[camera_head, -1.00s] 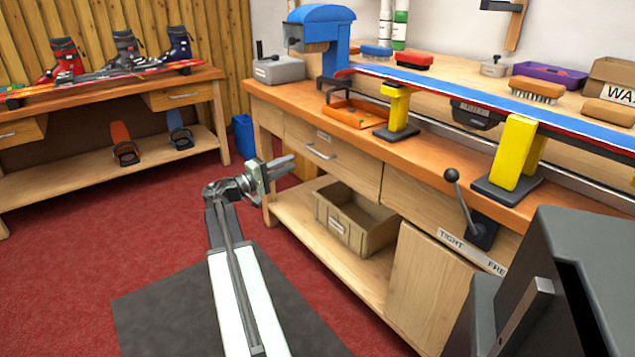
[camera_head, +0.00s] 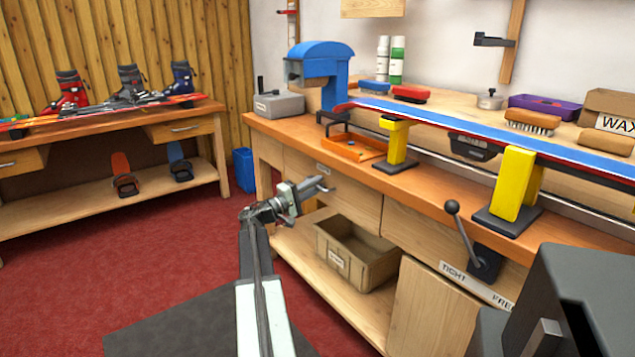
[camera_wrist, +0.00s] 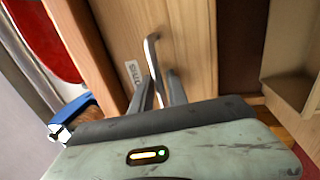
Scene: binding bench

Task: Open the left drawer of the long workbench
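The left drawer (camera_head: 357,208) of the long workbench (camera_head: 440,216) has a pale wood front below the orange-brown top, and it looks closed. Its metal bar handle (camera_wrist: 152,52) shows in the wrist view, beside a small label on the drawer front (camera_wrist: 185,45). My gripper (camera_head: 322,184) is at this drawer front in the head view and covers most of the handle there. In the wrist view my gripper (camera_wrist: 159,88) has its two fingers apart, with the handle running between them. Whether the fingers touch the handle is not clear.
A wooden bin (camera_head: 355,255) sits on the shelf below the drawer. A clamp lever (camera_head: 462,230) stands out from the bench front at right. A second bench (camera_head: 110,125) with ski boots is at left. Red floor (camera_head: 130,260) is clear between the benches.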

